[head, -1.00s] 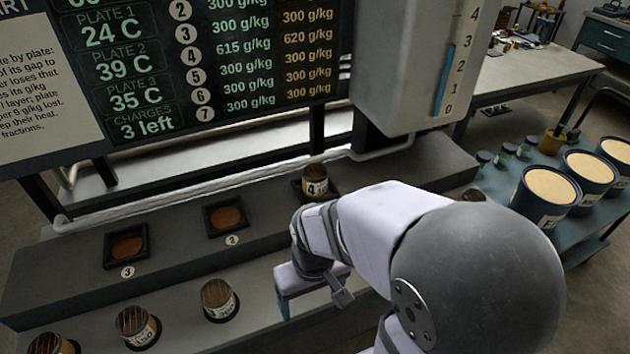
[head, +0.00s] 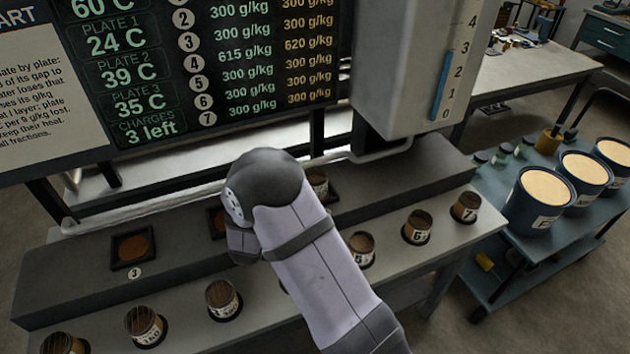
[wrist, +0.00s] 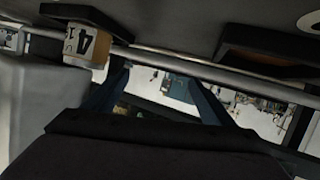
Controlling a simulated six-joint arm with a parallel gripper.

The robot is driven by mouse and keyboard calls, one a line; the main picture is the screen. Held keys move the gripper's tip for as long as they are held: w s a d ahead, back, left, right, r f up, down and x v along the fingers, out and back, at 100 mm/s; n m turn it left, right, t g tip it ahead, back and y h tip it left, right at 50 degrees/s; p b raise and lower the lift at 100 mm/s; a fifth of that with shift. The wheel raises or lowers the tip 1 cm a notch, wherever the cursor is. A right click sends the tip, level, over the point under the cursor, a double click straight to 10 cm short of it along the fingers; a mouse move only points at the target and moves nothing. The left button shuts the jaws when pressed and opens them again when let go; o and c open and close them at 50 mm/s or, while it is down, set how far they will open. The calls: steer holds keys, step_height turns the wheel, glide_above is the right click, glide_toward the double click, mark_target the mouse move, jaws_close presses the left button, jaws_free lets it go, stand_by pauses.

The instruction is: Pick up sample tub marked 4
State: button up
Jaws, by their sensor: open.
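The sample tub marked 4 (head: 318,183) stands on a dark square plate on the raised grey ledge in the head view, partly hidden behind my arm. In the wrist view the tub (wrist: 88,45) shows at the upper left with its white "4" label and tan side. My gripper (wrist: 157,78) shows in the wrist view with its two blue fingers apart and nothing between them. The tub is to the left of the fingers there, apart from them. In the head view my arm hides the fingers.
Tubs marked 6 (head: 417,228) and 7 (head: 465,207) sit in the lower front shelf, with several others to the left. A dark square plate marked 3 (head: 133,246) lies on the ledge. A grey housing (head: 405,65) hangs above right. A cart (head: 500,270) holds large buckets.

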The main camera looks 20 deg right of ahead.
steer(key=d+h, duration=0.1)
steer(key=h, duration=0.1)
steer(key=s+d+m+h, duration=0.1)
steer(key=shift+d+r+t+h, duration=0.3)
steer(key=shift+r+t, duration=0.05)
steer(key=shift+t, duration=0.05)
steer(key=s+d+f+m+h, duration=0.1)
steer(key=d, duration=0.1)
steer(key=s+d+f+m+h, duration=0.1)
steer(key=d+m, duration=0.1)
steer(key=s+d+f+m+g+h, duration=0.1)
steer(key=s+d, duration=0.1)
steer(key=shift+d+m, duration=0.4)
steer(key=shift+w+d+r+p, duration=0.1)
steer(key=shift+w+d+p, duration=0.35)
steer(key=shift+d+p, duration=0.1)
steer(key=shift+f+p+x, duration=0.1)
steer(key=shift+p+x, duration=0.7)
steer(key=shift+x, duration=0.7)
steer(key=shift+f+p+x, duration=0.15)
steer(key=shift+p+x, duration=0.6)
steer(key=shift+x, duration=0.7)
steer(key=shift+s, duration=0.1)
steer(key=shift+c, duration=0.7)
steer(key=c, duration=1.5)
steer(key=shift+o, duration=0.2)
steer(key=shift+r, duration=0.25)
steer(key=shift+r+b, duration=1.45)
steer(key=shift+r, duration=3.4)
